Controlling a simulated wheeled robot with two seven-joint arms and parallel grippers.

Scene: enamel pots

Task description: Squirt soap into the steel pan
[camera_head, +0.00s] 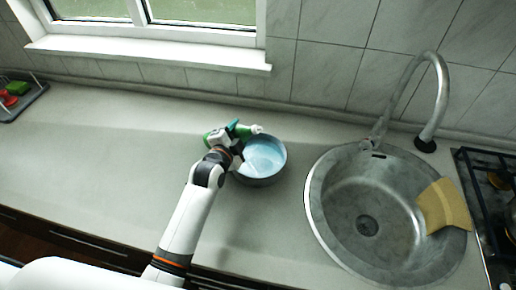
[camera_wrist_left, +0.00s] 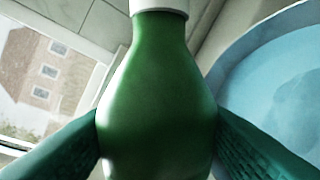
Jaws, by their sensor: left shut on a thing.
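My left gripper (camera_wrist_left: 160,145) is shut on a green soap bottle (camera_wrist_left: 157,80), with a finger on each side of its body. In the head view the bottle (camera_head: 238,130) shows past my wrist, with its pale nozzle over the upper left rim of the pan. The steel pan (camera_head: 263,180) stands on the counter left of the sink and has a pale blue inside. The pan's rim (camera_wrist_left: 228,62) also shows at the right of the left wrist view. My wrist hides the pan's left side. My right gripper is not in view.
A round steel sink (camera_head: 330,215) with a tall faucet (camera_head: 436,95) is to the right. A yellow cloth (camera_head: 443,205) hangs on its rim. A stove (camera_head: 488,190) is at the far right. A dark tray (camera_head: 30,97) with red and green items is far left. The left counter is clear.

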